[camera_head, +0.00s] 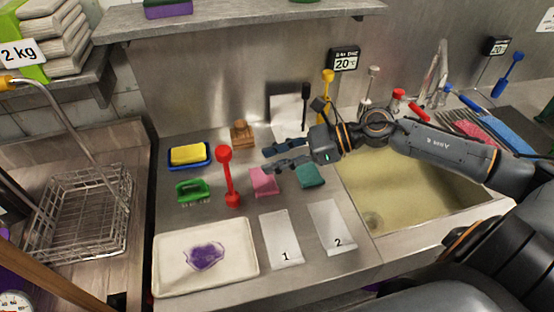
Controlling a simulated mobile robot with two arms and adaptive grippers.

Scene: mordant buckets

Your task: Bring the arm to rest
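My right arm comes in from the right and reaches across the yellowish sink basin. My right gripper (284,156) points left above the steel counter (215,223). Its two dark fingers are apart, with nothing seen between them. A red dumbbell-shaped tool (229,180) stands to the left of the fingers. Whether the fingers touch anything cannot be told. My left gripper is not in view.
A white tray (164,278) with a purple piece (204,256) sits at the front left. Cards 1 (281,238) and 2 (332,228) lie beside it. A yellow sponge (187,154), green brush (193,190) and wooden block (241,133) stand farther back. The sink (374,222) is at right.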

